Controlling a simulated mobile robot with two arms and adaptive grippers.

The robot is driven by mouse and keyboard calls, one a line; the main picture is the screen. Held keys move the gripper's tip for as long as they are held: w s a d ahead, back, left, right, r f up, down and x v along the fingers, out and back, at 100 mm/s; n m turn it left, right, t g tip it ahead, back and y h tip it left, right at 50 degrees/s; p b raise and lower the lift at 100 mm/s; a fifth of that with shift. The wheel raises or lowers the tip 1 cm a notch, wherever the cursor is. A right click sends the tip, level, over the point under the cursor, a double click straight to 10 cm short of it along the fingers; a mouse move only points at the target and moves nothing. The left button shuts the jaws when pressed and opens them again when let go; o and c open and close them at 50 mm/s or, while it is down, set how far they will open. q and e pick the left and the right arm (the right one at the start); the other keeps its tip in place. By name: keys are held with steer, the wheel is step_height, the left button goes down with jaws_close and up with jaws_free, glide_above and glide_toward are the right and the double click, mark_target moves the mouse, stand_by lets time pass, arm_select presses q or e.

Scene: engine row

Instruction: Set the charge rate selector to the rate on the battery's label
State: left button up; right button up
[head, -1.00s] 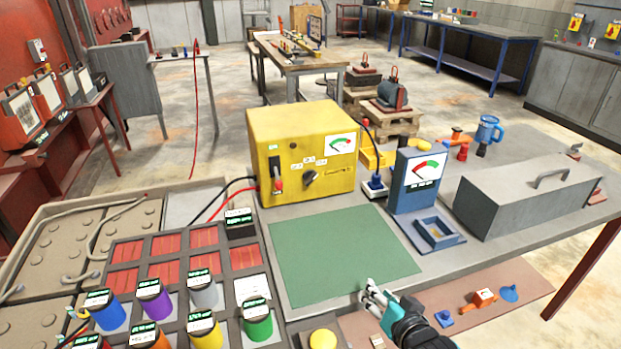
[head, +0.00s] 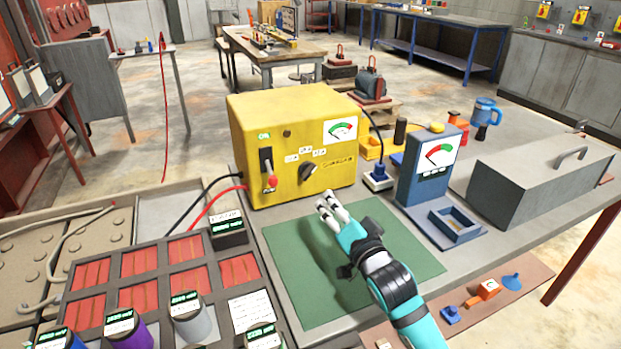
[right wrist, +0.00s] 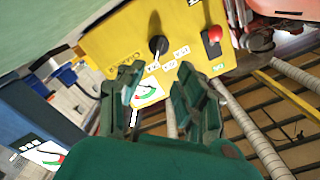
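The yellow charger (head: 290,150) stands at the back of the bench, with a gauge and a red-tipped lever switch (head: 268,170) on its front. The charge rate selector (head: 309,172) is a dark knob with small white labels around it, too small to read. It also shows in the right wrist view (right wrist: 158,45). My right gripper (head: 332,205) is open and empty above the green mat, in front of and below the selector, apart from it. In the right wrist view its fingers (right wrist: 160,100) are spread. I cannot make out the battery's label. My left gripper is out of view.
A blue gauge stand (head: 430,165) and a grey lidded box (head: 540,170) stand to the right. Black and red cables (head: 215,202) run left from the charger. A compartment tray (head: 150,250) with coloured cylinders is at front left. The green mat (head: 300,285) is otherwise clear.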

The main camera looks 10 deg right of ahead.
mark_target(309, 176)
steer(key=w, duration=0.4)
steer(key=w+a, duration=0.1)
steer(key=w, duration=0.3)
steer(key=w+a, duration=0.1)
steer(key=w, duration=0.3)
steer(key=shift+a+f, duration=0.1)
steer(key=shift+a, duration=0.1)
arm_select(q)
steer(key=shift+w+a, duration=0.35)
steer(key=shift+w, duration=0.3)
arm_select(e)
jaws_close()
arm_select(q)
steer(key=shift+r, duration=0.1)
